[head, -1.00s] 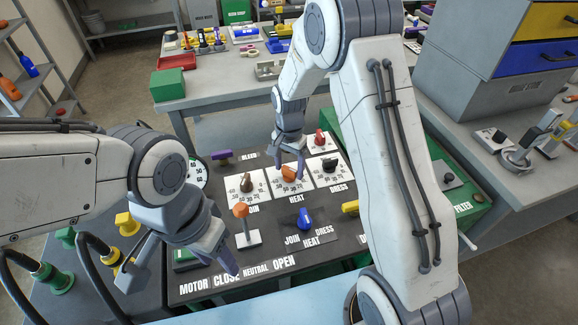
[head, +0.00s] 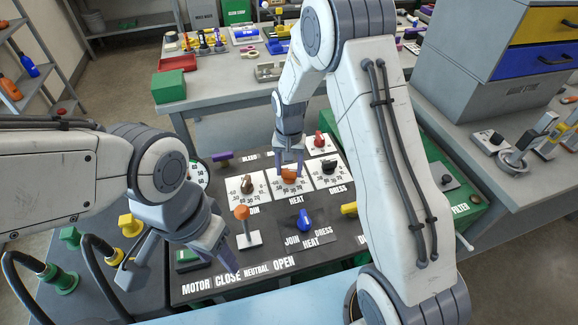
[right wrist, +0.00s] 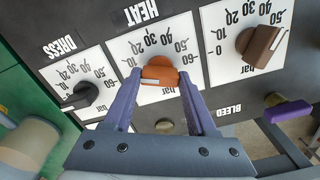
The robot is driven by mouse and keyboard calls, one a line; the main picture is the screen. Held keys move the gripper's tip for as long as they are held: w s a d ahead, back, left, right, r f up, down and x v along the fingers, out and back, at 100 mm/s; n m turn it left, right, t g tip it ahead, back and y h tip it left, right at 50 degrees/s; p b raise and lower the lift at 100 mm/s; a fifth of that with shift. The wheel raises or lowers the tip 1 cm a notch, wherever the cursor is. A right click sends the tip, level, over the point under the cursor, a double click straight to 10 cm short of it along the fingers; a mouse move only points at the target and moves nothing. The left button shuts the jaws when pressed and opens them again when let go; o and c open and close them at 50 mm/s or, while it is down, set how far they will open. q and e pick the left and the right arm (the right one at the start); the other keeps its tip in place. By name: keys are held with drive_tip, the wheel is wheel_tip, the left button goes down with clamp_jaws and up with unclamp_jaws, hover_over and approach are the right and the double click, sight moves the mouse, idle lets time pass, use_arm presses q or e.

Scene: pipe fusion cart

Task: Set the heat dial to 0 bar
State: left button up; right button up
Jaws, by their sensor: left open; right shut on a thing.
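The heat dial is an orange knob (head: 289,177) on a white scale plate above the word HEAT, in the middle of the panel. It also shows in the right wrist view (right wrist: 158,74), where the scale is upside down. My right gripper (head: 290,168) reaches down from above and is shut on this knob, one purple finger on each side. In the right wrist view a pale mark on the knob points left, toward one finger. That finger hides part of the scale, so I cannot read the exact setting. My left gripper (head: 228,258) is open and empty over the panel's front left.
The brown join dial (head: 247,186) and black dress dial (head: 329,167) flank the heat dial closely. An orange-topped lever (head: 242,213), a blue selector (head: 305,218) and a yellow knob (head: 349,209) stand in front. A red knob (head: 319,139) and purple handle (head: 221,157) are behind.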

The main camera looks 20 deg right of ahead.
sight(289, 170)
drive_tip(key=shift+n+p, duration=0.5)
drive_tip(key=shift+n, duration=1.8)
drive_tip(key=o, duration=1.4)
drive_tip(key=shift+c, duration=0.2)
wheel_tip(289, 170, up, 11)
drive_tip(key=shift+f+b, duration=0.2)
drive_tip(key=shift+b, duration=0.1)
drive_tip(key=s+a+r+n, duration=0.5)
drive_tip(key=s+a, duration=0.4)
drive_tip(key=s, duration=0.5)
drive_tip(key=s+r+n+y, duration=0.1)
drive_tip(key=s+r+n, duration=0.1)
drive_tip(key=s, duration=1.2)
drive_tip(key=shift+s+a, duration=0.4)
